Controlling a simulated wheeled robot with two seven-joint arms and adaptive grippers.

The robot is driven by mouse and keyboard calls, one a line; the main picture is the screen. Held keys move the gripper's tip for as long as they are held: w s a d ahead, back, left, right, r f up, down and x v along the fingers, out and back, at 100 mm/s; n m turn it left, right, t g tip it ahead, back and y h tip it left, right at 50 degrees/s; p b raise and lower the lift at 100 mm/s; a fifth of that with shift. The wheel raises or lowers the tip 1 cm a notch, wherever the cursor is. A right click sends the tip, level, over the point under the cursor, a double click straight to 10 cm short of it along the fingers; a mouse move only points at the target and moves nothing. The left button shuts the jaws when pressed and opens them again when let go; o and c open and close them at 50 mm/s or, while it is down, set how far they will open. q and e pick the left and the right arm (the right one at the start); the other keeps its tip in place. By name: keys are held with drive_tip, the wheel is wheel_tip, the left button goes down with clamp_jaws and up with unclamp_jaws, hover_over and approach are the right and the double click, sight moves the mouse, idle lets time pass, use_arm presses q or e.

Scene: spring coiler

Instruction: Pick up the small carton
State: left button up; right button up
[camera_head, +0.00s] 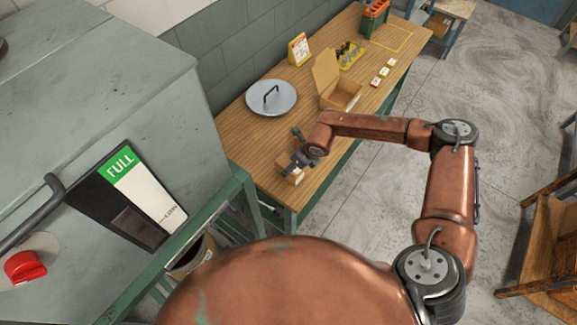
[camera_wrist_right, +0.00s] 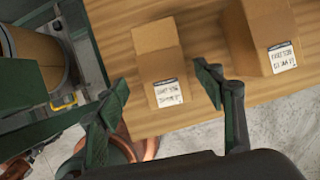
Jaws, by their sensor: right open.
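In the right wrist view a small brown carton (camera_wrist_right: 157,62) with a white printed label stands on the wooden table, in line with the space between my right fingers. A second, similar labelled carton (camera_wrist_right: 258,35) stands to its right, outside the fingers. My right gripper (camera_wrist_right: 160,78) is open and empty, with the fingers short of the carton. In the head view my right gripper (camera_head: 293,152) is over the near end of the table, partly hiding a small carton (camera_head: 294,177) there. I cannot tell there whether they touch. My left gripper is not in view.
The wooden table (camera_head: 232,135) also holds a round metal lid (camera_head: 271,98), an open cardboard box (camera_head: 342,94), a yellow tray (camera_head: 350,55) and a green-orange caddy (camera_head: 373,18). A grey machine (camera_head: 95,95) stands left. A bin (camera_head: 190,258) is below the table's near end.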

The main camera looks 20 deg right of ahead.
drive_tip(key=x, duration=0.1)
drive_tip(key=p+x, duration=0.1)
drive_tip(key=x, duration=0.1)
drive_tip(key=shift+w+r, duration=0.1)
drive_tip(key=shift+w, duration=0.25)
drive_tip(key=shift+x, duration=1)
drive_tip(key=shift+d, duration=0.1)
drive_tip(key=shift+f, duration=0.45)
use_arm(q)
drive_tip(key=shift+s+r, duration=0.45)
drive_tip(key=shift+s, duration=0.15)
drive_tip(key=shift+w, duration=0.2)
use_arm(e)
drive_tip(key=c, duration=0.3)
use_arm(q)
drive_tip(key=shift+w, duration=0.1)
use_arm(e)
drive_tip(key=shift+w, duration=0.15)
clamp_jaws()
